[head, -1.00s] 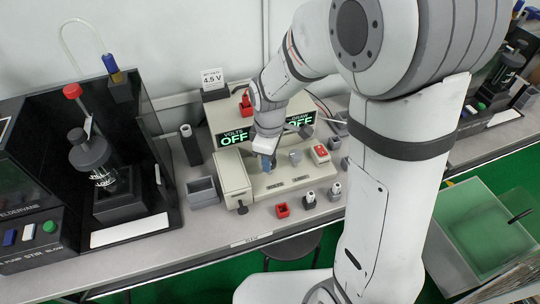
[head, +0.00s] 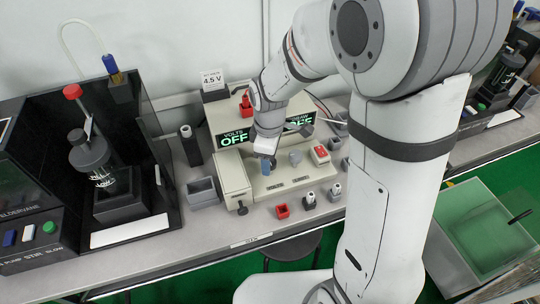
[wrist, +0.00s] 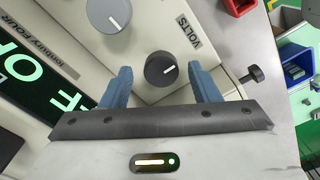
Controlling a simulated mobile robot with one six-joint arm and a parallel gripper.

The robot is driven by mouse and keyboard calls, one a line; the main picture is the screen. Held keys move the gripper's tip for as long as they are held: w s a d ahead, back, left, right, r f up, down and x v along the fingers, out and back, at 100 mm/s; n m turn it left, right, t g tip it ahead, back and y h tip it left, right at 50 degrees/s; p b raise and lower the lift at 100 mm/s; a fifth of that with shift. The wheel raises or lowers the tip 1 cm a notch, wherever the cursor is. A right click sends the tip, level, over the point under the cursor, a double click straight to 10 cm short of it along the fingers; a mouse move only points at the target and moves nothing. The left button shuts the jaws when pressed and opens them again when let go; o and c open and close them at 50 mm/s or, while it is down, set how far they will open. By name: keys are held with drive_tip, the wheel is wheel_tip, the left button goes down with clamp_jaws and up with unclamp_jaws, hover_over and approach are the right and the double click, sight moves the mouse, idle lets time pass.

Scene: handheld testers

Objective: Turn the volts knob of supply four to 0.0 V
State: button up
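The supply (head: 280,185) is a beige bench unit with green displays reading OFF. In the wrist view its label ends in FOUR (wrist: 52,62). In the head view my gripper (head: 267,165) is over the supply's front panel and hides the knob. I cannot tell how far the fingertips are above the panel.
A grey knob (wrist: 108,14) is near the volts knob. A red button block (head: 319,154) is on the supply's right. A card reading 4.5 V (head: 212,79) stands behind. A grey bin (head: 202,192), red cup (head: 282,211) and small posts stand nearby.

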drive_tip(key=shift+r+p, duration=0.35)
drive_tip(key=shift+r, duration=3.55)
drive_tip(key=shift+s+d+r, duration=0.1)
drive_tip(key=shift+d+r, duration=0.15)
drive_tip(key=s+d+r+m+t+p, duration=0.2)
drive_tip(key=s+d+r+m+p, duration=0.2)
drive_tip(key=s+d+r+m, duration=0.5)
drive_tip(key=s+d+m, duration=0.3)
drive_tip(key=s+m, duration=0.1)
drive_tip(key=m, duration=0.1)
drive_tip(key=shift+m+t, duration=0.3)
drive_tip(key=shift+r, duration=0.1)
drive_tip(key=shift+c, duration=0.4)
